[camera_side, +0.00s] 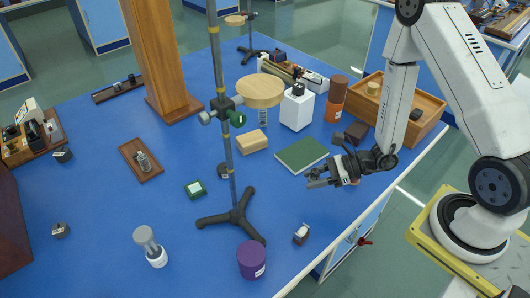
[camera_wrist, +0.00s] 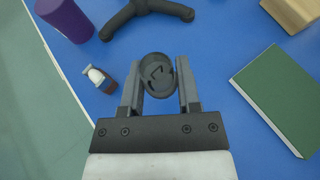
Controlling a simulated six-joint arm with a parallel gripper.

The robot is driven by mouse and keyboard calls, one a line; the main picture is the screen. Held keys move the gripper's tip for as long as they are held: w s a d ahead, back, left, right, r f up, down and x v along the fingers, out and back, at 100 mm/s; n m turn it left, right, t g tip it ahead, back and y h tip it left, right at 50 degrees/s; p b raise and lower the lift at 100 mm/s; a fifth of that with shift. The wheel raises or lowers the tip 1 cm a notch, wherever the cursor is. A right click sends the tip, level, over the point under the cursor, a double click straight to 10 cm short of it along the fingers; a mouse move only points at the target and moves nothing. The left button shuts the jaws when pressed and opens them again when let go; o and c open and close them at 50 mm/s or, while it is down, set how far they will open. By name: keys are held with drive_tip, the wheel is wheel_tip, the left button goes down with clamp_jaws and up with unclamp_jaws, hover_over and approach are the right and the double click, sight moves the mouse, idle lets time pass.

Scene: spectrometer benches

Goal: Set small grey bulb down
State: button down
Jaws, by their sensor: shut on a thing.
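My gripper (camera_side: 316,178) hangs above the blue bench near its right front edge, in front of the green book. In the wrist view my gripper (camera_wrist: 160,84) is shut on a small dark grey rounded thing, the small grey bulb (camera_wrist: 157,72), with a finger on each side of it. In the side view the bulb is too small and dark to tell from the fingers. It appears held clear of the bench top.
The green book (camera_side: 302,155) lies behind my gripper. A purple cylinder (camera_side: 252,260), a small grey-and-white object (camera_side: 301,234) and a black tripod stand foot (camera_side: 233,215) are nearby. A wooden tray (camera_side: 418,115) stands behind my arm. Bare blue bench (camera_side: 280,205) lies left of my gripper.

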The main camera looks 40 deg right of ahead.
drive_tip(key=shift+d, duration=0.15)
drive_tip(key=shift+f, duration=0.1)
hover_over(310, 202)
drive_tip(key=shift+f, duration=2.15)
drive_tip(key=shift+f, duration=0.15)
drive_tip(key=shift+f, duration=1.65)
drive_tip(key=shift+f, duration=0.15)
drive_tip(key=shift+c, duration=1.6)
unclamp_jaws()
